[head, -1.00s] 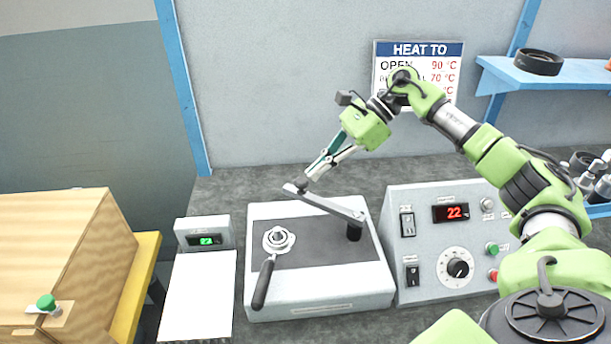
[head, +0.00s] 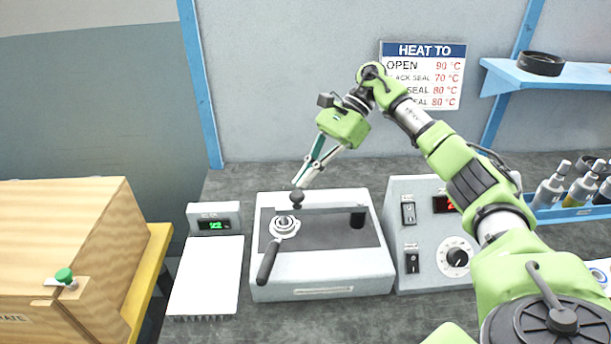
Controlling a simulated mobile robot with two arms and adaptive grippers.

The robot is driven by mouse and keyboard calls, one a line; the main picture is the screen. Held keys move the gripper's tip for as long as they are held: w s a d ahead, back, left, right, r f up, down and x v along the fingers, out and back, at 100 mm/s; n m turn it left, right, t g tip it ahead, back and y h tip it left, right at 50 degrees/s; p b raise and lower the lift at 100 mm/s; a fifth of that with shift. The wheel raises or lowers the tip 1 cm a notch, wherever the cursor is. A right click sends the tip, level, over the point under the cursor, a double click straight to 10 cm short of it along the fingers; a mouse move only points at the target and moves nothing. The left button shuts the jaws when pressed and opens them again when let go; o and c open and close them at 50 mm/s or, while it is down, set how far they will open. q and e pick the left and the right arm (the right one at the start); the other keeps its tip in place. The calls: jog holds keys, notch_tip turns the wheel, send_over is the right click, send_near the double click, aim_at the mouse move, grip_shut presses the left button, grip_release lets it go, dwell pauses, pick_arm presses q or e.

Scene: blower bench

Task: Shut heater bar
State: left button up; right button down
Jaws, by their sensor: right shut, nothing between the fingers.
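The heater bar (head: 325,210) is a flat grey bar on the white heater unit (head: 323,282) with a dark top. It runs from a black post at the right to a black knob (head: 297,197) near its left end. That end is just behind or over the round bearing seat (head: 284,226); I cannot tell whether it touches. My right gripper (head: 301,184) is shut and empty, its fingertips pointing down at the knob; contact is unclear. My left gripper is not in view.
A black-handled lever (head: 267,264) sticks out toward the front of the unit. A control box (head: 424,274) stands to the right, a small green display (head: 213,225) with a white plate to the left. A wooden crate (head: 65,240) is at far left.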

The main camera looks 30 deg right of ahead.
jog(key=shift+a, duration=0.1)
dwell(0.4)
jog(key=v, duration=0.7)
jog(key=shift+r, duration=0.2)
